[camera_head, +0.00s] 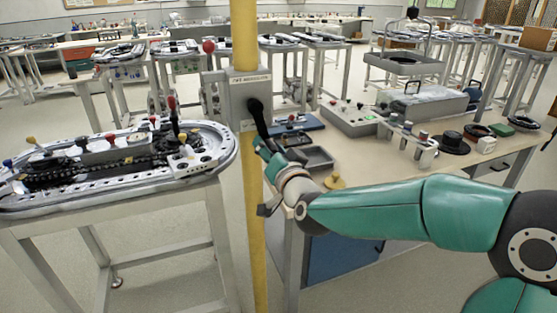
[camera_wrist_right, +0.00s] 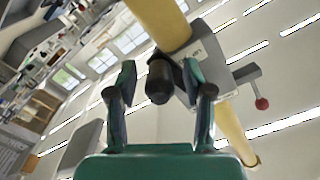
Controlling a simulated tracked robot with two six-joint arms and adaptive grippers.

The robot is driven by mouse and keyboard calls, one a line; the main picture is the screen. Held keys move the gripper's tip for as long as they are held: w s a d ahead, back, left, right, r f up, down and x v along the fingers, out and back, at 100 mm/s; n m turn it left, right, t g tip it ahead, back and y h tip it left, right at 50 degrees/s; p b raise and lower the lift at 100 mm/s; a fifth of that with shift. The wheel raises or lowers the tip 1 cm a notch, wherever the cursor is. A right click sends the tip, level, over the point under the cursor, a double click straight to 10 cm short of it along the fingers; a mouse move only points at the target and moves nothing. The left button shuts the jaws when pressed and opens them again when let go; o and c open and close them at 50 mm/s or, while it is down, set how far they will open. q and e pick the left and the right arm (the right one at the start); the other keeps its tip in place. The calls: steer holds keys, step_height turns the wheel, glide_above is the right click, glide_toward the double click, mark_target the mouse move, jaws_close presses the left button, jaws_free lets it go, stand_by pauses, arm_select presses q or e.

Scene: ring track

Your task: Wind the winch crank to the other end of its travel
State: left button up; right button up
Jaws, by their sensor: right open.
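The winch is a grey box (camera_head: 243,97) fixed to a yellow upright post (camera_head: 244,38). Its crank has a black handle (camera_head: 257,114) that hangs down on the box's right side. A red ball knob (camera_head: 209,46) stands up at the box's left. My right gripper (camera_head: 263,147) is just below the black handle in the head view. In the right wrist view its two fingers are apart, with the black grip (camera_wrist_right: 160,82) between or beyond them; contact cannot be told. The grey box (camera_wrist_right: 202,62) and red knob (camera_wrist_right: 262,103) show there too. My left gripper is not in view.
A bench (camera_head: 350,163) with trays, a control box (camera_head: 352,119) and small parts stands right of the post. A table with an oval track (camera_head: 215,150) and coloured levers stands on the left. More benches fill the back.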

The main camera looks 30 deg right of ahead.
steer(key=v, duration=1.1)
steer(key=shift+s, duration=0.3)
steer(key=shift+a, duration=0.15)
steer(key=w+a+f+n+g+y+p, duration=0.1)
steer(key=a+f+n+g+y+p, duration=0.2)
steer(key=f, duration=1)
steer(key=w+a+f+g+y+p, duration=0.1)
steer(key=a+f+g+p, duration=0.3)
steer(key=f, duration=0.9)
steer(key=s+a+f+n+g+y, duration=0.2)
steer(key=s+a+f+g, duration=0.3)
steer(key=s+f, duration=0.3)
steer(key=s+a+f+n+g+y+p, duration=0.1)
steer(key=s+a+f+n+g+y, duration=0.1)
steer(key=s+a+f+g, duration=0.3)
steer(key=s+a+f, duration=0.1)
steer(key=s+f, duration=0.2)
steer(key=s, duration=0.2)
steer(key=shift+s+a, duration=0.2)
steer(key=shift+a, duration=0.05)
